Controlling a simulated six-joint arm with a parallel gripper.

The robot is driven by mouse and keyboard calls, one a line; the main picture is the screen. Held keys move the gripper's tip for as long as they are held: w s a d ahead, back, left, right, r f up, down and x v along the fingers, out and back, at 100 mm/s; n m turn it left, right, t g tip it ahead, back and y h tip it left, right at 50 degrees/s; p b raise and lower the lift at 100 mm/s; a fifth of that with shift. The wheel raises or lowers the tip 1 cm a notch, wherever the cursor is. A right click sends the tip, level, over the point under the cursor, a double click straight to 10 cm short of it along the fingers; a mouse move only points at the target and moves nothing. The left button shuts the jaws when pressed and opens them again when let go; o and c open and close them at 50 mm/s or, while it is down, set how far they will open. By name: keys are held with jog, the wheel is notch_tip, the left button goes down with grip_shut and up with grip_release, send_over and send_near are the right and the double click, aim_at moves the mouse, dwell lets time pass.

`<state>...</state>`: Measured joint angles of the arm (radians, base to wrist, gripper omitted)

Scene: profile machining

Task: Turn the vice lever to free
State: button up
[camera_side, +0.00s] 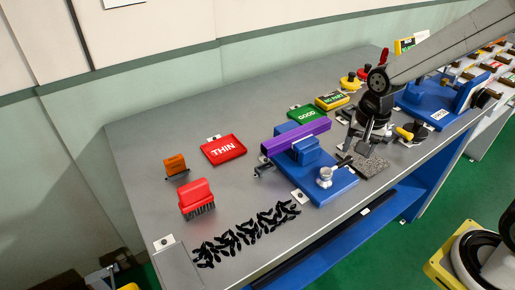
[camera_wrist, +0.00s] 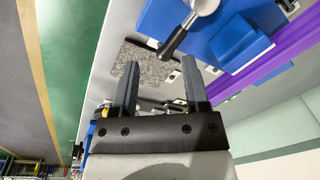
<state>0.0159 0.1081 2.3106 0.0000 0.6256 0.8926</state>
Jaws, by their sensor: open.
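The blue vice (camera_side: 330,187) stands on the grey bench with a purple profile (camera_side: 296,138) lying across it. Its lever (camera_side: 325,177) has a silver hub at the vice's front end. In the wrist view the lever's black handle (camera_wrist: 174,42) points down and left from the hub toward my gripper. My gripper (camera_side: 361,148) is to the right of the lever in the side view. In the wrist view my gripper (camera_wrist: 161,72) is open and empty. The handle's end lies ahead of the gap between the fingertips; I cannot tell how far.
A grey speckled pad (camera_side: 368,166) lies below my gripper. A green GOOD plate (camera_side: 308,115), a yellow NO PART plate (camera_side: 332,101) and a red THIN plate (camera_side: 223,150) stand behind. A red brush (camera_side: 196,195) and black shavings (camera_side: 245,235) lie left. Another blue fixture (camera_side: 430,98) is right.

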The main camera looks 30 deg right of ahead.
aim_at(344, 160)
jog(key=shift+w+d+r+m+g, duration=0.15)
jog(key=shift+w+r+m, duration=0.3)
jog(key=shift+m, duration=0.8)
jog(key=shift+w+r+m+g, duration=0.25)
jog(key=shift+w+m, duration=0.3)
jog(key=shift+m, duration=0.75)
jog(key=shift+w+d+r+m+g, duration=0.1)
jog(key=shift+w+r+m+g, duration=0.3)
jog(key=shift+m, duration=0.85)
jog(key=shift+w+f, duration=0.1)
jog(key=shift+f, duration=0.15)
jog(key=shift+f, duration=3.75)
grip_shut()
